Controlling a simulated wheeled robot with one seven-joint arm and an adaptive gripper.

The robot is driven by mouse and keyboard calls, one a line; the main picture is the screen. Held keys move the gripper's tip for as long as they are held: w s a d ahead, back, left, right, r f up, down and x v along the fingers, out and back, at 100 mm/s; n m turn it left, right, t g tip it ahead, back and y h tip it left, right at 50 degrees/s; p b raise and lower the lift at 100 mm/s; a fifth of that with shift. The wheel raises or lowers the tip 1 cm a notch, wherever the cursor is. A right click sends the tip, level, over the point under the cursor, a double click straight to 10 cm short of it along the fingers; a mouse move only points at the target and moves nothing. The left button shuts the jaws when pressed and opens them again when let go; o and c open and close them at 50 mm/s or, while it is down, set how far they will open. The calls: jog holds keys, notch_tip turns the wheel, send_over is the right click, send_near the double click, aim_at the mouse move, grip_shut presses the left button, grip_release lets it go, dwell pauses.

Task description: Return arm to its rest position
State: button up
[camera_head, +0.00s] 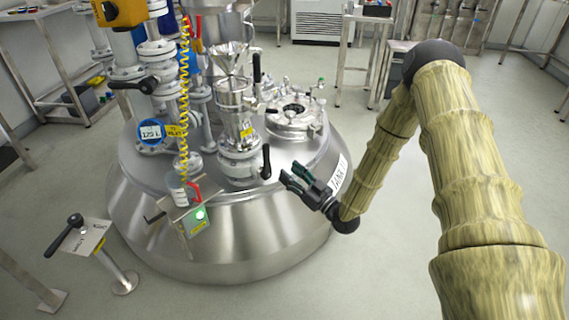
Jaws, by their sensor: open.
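My arm comes in from the right edge, bends at a black elbow near the top right and reaches down to the left. My gripper (290,178) is at its end, open and empty, with dark green finger pads pointing left. In the picture it lies in front of the right side of the steel reactor vessel (240,245), just right of a black valve handle (266,162). I cannot tell how far it is from the vessel's surface.
The vessel's top bears pipes, valves, a funnel (231,62) and a yellow coiled hose (184,90). A lever stand (125,281) is at the lower left. Steel tables stand at the back and left. Grey floor (375,270) is clear below my arm.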

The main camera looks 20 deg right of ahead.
jog(key=s+a+f+m+g+h, duration=0.1)
jog(key=s+a+f+g+h, duration=0.15)
jog(key=f, duration=0.35)
jog(key=s+a+f+m+g+h, duration=0.1)
jog(key=s+a+f+g, duration=0.15)
jog(key=s+f, duration=0.2)
jog(key=s+a+f+m+g+h, duration=0.15)
jog(key=s+f+g, duration=0.25)
jog(key=s+f, duration=0.45)
jog(key=s+f+m+g+h, duration=0.15)
jog(key=s+f+g, duration=0.3)
jog(key=s, duration=0.65)
jog(key=s+d+g+h, duration=0.25)
jog(key=s+g, duration=0.25)
jog(key=s, duration=1.4)
notch_tip(320, 180, up, 22)
jog(key=p, duration=2.3)
jog(key=shift+w+a+r+m, duration=0.2)
jog(key=shift+w+m, duration=0.2)
jog(key=shift+w, duration=0.05)
